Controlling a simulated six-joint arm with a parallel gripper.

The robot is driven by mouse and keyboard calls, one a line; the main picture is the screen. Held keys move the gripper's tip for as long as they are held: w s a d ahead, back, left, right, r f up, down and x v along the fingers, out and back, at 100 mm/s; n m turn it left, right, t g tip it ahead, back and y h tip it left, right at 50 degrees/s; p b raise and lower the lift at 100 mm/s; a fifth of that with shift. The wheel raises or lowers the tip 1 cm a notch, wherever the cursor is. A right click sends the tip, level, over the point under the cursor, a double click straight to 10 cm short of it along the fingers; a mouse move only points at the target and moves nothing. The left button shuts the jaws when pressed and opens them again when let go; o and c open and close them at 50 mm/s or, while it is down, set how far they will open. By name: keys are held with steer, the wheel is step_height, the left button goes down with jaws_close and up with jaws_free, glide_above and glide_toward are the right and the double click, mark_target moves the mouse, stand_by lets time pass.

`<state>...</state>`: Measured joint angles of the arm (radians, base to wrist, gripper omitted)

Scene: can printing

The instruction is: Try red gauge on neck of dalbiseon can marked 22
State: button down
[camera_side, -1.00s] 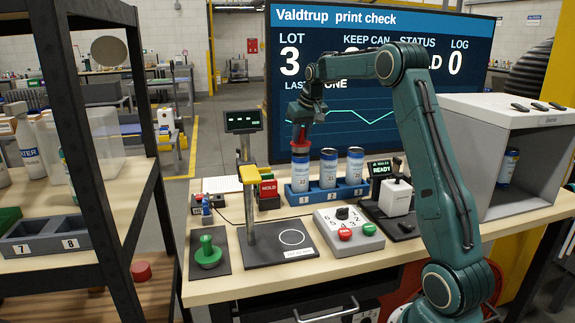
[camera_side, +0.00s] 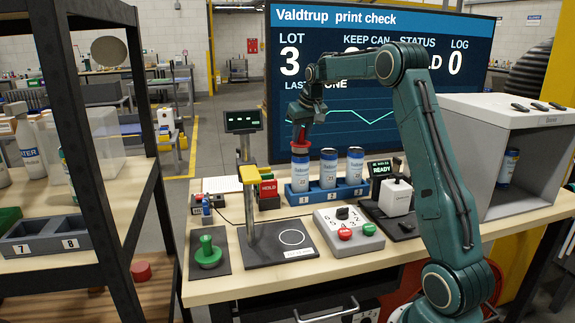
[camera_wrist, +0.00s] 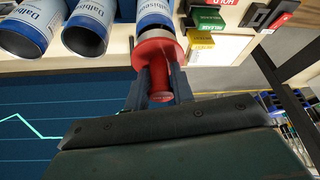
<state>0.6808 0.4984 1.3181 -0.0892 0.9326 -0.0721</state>
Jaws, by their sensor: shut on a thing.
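My gripper (camera_wrist: 160,88) is shut on the red gauge (camera_wrist: 156,54), a flanged piece with a narrow stem between the fingers. The gauge also shows in the side view (camera_side: 300,146), at the top of the leftmost blue-and-white can (camera_side: 300,167), which stands upright in slot 1 of the blue rack (camera_side: 327,192). In the wrist view the flange sits at that can's grey neck (camera_wrist: 150,26); I cannot tell whether it is seated around the neck. Two more cans (camera_side: 328,168) (camera_side: 354,165) stand in the same rack. The small numbers on the cans are not clearly readable.
A button box (camera_side: 348,232) is in front. A green gauge (camera_side: 207,252) stands at the front left. A grey cabinet (camera_side: 468,150) with a can inside is right.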

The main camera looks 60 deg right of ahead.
steer(key=shift+f, duration=0.55)
stand_by(1.3)
steer(key=shift+r, duration=0.2)
steer(key=shift+r, duration=3.35)
steer(key=shift+w+a, duration=0.1)
